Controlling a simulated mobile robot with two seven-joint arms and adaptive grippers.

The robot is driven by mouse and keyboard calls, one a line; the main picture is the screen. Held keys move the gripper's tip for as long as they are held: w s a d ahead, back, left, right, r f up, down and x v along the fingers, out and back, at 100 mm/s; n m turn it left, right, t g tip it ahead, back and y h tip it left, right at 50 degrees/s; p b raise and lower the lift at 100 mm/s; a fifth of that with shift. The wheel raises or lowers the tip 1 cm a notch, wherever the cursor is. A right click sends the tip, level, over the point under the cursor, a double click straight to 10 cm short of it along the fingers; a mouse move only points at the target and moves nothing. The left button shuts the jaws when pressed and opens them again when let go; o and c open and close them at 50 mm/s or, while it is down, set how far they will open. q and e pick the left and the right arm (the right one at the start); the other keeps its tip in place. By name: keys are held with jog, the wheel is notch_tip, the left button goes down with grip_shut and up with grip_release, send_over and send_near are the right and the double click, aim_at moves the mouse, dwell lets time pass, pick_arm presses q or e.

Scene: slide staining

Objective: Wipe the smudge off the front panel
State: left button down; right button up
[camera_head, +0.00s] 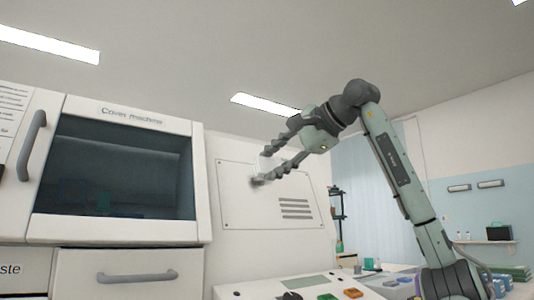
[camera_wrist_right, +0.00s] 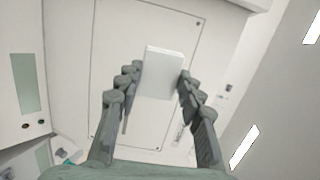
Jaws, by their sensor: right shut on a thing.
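The front panel (camera_head: 240,210) is a pale plate with corner screws and dark vent slots on the white machine. It also fills the middle of the right wrist view (camera_wrist_right: 130,120). A small grey smudge (camera_head: 254,183) shows on its upper left part, beside my lower fingertip and partly hidden by it. My right gripper (camera_head: 265,167) is shut on a white block (camera_wrist_right: 163,70), with one finger on either side of it. The block is at the panel near the smudge; I cannot tell if it touches. In the head view the block is pale and hard to make out. My left gripper is out of view.
The cover machine (camera_head: 120,118) with its dark window and grey handles stands at the left. A sloped console (camera_head: 245,290) with colored buttons lies below the panel. A shelf (camera_head: 485,241) and bench items are at the far right. The space above the panel is free.

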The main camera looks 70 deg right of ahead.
aim_at(249, 183)
jog(key=x, duration=0.4)
jog(key=shift+d, duration=0.3)
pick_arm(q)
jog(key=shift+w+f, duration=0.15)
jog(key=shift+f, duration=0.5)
pick_arm(e)
jog(key=shift+w+d+f, duration=0.15)
jog(key=shift+w+d, duration=0.05)
jog(key=shift+w, duration=0.1)
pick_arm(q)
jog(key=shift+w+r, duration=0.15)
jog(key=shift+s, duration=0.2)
pick_arm(e)
jog(key=shift+x, duration=1.05)
jog(key=shift+s+d, duration=0.1)
jog(key=shift+d, duration=0.15)
